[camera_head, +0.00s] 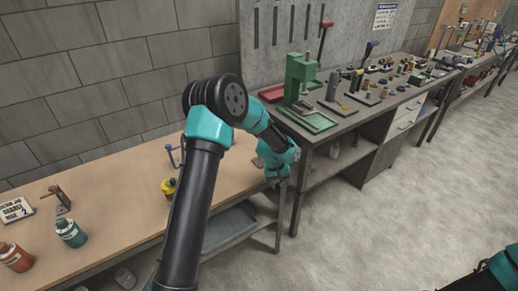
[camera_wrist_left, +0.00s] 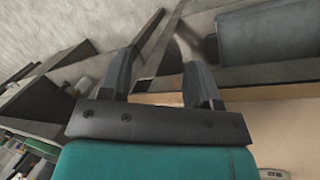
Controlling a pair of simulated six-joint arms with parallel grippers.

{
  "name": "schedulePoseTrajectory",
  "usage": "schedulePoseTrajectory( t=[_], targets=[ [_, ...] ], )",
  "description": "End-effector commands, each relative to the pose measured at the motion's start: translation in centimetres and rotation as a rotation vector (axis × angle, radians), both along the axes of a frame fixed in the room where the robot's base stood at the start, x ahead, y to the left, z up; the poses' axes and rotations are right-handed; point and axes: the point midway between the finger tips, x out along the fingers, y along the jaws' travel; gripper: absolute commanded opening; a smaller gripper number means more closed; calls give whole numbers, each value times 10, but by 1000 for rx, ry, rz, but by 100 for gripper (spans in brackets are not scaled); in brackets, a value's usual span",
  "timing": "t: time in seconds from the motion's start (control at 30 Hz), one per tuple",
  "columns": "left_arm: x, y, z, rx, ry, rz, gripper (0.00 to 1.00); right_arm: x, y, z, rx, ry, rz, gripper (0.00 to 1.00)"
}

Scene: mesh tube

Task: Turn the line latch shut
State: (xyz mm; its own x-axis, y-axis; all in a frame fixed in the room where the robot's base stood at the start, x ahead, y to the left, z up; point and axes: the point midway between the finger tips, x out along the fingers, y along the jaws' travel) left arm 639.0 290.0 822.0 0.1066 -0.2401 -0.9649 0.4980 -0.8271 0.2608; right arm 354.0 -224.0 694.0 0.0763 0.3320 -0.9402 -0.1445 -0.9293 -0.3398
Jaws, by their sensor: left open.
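I cannot tell for sure which fitting is the line latch. A small red-handled fitting (camera_head: 62,198) stands on the left of the wooden bench (camera_head: 115,205). A small blue upright fitting (camera_head: 172,156) stands farther back, behind my arm. My left gripper (camera_head: 282,178) is near the bench's right end, small and partly hidden by its own wrist in the head view. In the left wrist view, its two dark fingers (camera_wrist_left: 157,70) are apart with nothing between them. Part of my right arm shows at the lower right of the head view; its gripper is out of frame.
A yellow item (camera_head: 168,187) is beside my arm. A green press (camera_head: 300,85) stands on the grey bench behind. The floor at right is clear.

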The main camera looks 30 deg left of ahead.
Motion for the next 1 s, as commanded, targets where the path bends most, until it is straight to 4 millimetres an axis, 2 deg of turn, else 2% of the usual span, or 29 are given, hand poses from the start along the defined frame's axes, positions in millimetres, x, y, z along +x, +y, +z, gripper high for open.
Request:
schedulePoseTrajectory(
  t=[0.03, 0.1, 0.17, 0.3, 0.4, 0.53, 0.6, 0.7, 1.0],
  targets=[
    [18, 11, 20, 16, 2, 37, 57, 0, 0, 0, 0, 0, 0, 46],
    [36, 26, 43, 36, 19, 91, 57, 0, 0, 0, 0, 0, 0, 46],
    [49, 41, 64, 56, 38, 142, 57, 0, 0, 0, 0, 0, 0, 46],
    [74, 81, 121, 107, 86, 285, 57, 0, 0, 0, 0, 0, 0, 46],
    [84, 110, 163, 146, 118, 395, 57, 0, 0, 0, 0, 0, 0, 46],
    [87, 138, 207, 184, 153, 513, 57, 0, 0, 0, 0, 0, 0, 46],
    [86, 146, 222, 195, 166, 553, 57, 0, 0, 0, 0, 0, 0, 46],
    [85, 152, 231, 204, 176, 581, 57, 0, 0, 0, 0, 0, 0, 46],
    [85, 152, 231, 205, 176, 582, 57, 0, 0, 0, 0, 0, 0, 46]
  ],
)
